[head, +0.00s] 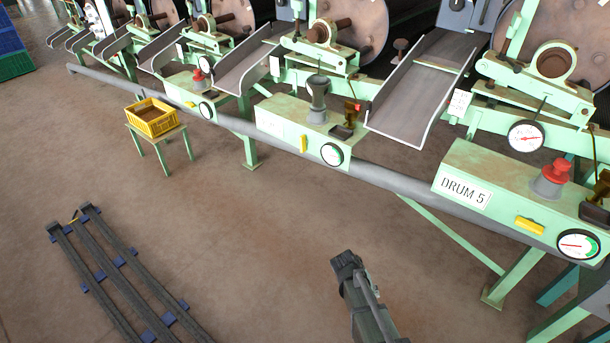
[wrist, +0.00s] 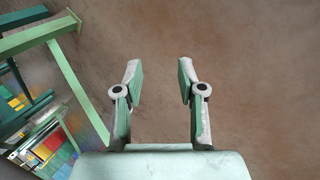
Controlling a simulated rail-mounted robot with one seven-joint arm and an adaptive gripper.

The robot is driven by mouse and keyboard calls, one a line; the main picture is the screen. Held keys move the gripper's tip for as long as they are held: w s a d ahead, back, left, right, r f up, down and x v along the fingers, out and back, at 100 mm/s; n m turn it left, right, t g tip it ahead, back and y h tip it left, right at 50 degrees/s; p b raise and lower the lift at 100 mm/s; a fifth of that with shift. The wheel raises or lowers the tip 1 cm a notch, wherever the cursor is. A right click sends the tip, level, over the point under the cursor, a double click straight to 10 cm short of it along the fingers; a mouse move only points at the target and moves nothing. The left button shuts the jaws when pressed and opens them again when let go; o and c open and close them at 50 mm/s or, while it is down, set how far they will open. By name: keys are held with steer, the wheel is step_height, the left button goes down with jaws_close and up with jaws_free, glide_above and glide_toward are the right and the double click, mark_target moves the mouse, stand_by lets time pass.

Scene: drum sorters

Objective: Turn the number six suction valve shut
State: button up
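No "6" label is legible, so I cannot tell which valve is number six. The nearest green box, marked DRUM 5 (head: 465,190), has a yellow handle (head: 530,225) lying lengthwise and a red knob (head: 557,171) on a grey cone. The middle green box (head: 283,112) has an upright yellow handle (head: 303,143) and a grey flared fitting (head: 317,92); its plate is unreadable. A farther box has a small yellow handle (head: 190,104) and a red knob (head: 206,64). My gripper (wrist: 159,72) is open and empty over bare floor, apart from all boxes.
A grey pipe (head: 392,178) runs along the front of the boxes. Round gauges (head: 332,154) sit on the box fronts, and sloping metal chutes (head: 415,97) stand between drums. A yellow crate (head: 152,117) is on a green stand. Floor rails (head: 115,275) lie at left; the middle floor is clear.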

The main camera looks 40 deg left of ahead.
steer(key=w+a+r+t+y+b, duration=0.1)
steer(key=w+a+r+t+b, duration=0.15)
steer(key=a, duration=0.85)
steer(key=w+a+r+t+y+b, duration=0.1)
steer(key=a+r+t+b, duration=0.2)
steer(key=a, duration=0.8)
steer(key=s+a+r+m+t+y+b, duration=0.1)
steer(key=a+r+t+b, duration=0.2)
steer(key=a+r, duration=0.55)
steer(key=s+a+r+m+t+y+b, duration=0.1)
steer(key=s+a+r+t+b, duration=0.3)
steer(key=a, duration=0.8)
steer(key=m+t+p, duration=0.2)
steer(key=m, duration=0.3)
glide_toward(303, 144)
steer(key=w+b, duration=0.4)
steer(key=w, duration=0.5)
steer(key=shift+a, duration=0.35)
steer(key=shift+r, duration=0.15)
jaws_close()
